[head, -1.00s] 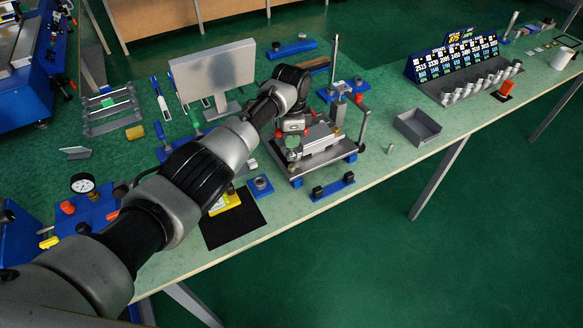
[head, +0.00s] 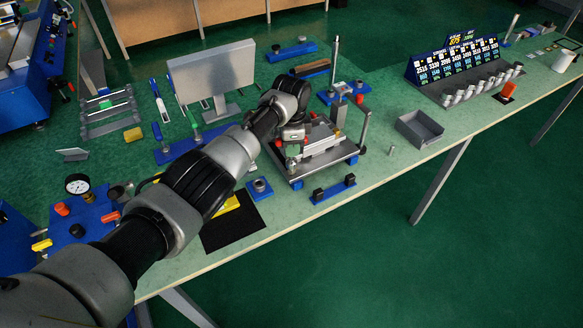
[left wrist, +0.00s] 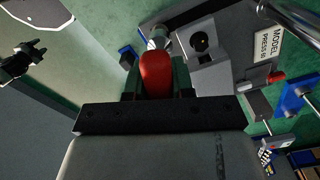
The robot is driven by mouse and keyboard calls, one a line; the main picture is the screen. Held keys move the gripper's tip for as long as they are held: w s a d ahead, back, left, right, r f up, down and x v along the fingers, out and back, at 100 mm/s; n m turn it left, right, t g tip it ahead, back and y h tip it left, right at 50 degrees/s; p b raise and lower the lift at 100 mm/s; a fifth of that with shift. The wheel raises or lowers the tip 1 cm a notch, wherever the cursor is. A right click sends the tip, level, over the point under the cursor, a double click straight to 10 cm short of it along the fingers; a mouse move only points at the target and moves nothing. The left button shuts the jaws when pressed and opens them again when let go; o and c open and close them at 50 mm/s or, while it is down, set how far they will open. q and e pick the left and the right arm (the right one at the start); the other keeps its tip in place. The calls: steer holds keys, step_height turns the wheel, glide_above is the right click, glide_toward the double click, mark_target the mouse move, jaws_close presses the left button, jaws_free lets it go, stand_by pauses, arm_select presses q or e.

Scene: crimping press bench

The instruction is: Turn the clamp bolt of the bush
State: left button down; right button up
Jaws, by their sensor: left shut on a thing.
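My left gripper (left wrist: 158,80) is shut on a red handle (left wrist: 157,70), which sits between its two dark fingers. A round metal piece (left wrist: 157,38) is at the handle's far end, beside a grey block with a dark round hole (left wrist: 200,42). I cannot tell which part is the clamp bolt or the bush. In the head view my left gripper (head: 292,148) is low at the near left side of the press fixture (head: 325,150), and my wrist hides part of it. A dark claw-like shape (left wrist: 22,60) in the left wrist view may be my right gripper; its jaws are unclear.
A blue bar with black holders (head: 333,189) lies in front of the fixture. A grey tray (head: 418,129) stands to its right. A black mat (head: 233,226) and a dial gauge (head: 77,184) are on the left. A grey screen (head: 212,72) stands behind my arm.

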arm_select(q)
steer(key=shift+f+b, duration=0.85)
steer(key=shift+f, duration=0.25)
steer(key=shift+r, duration=0.1)
steer(key=n+p, duration=0.1)
steer(key=n, duration=0.2)
steer(key=shift+r, duration=0.1)
steer(key=n+p, duration=0.1)
steer(key=n, duration=0.1)
steer(key=shift+n, duration=0.3)
steer(key=n+p, duration=0.1)
steer(key=n, duration=0.5)
steer(key=shift+n, duration=0.3)
steer(key=shift+m, duration=1.1)
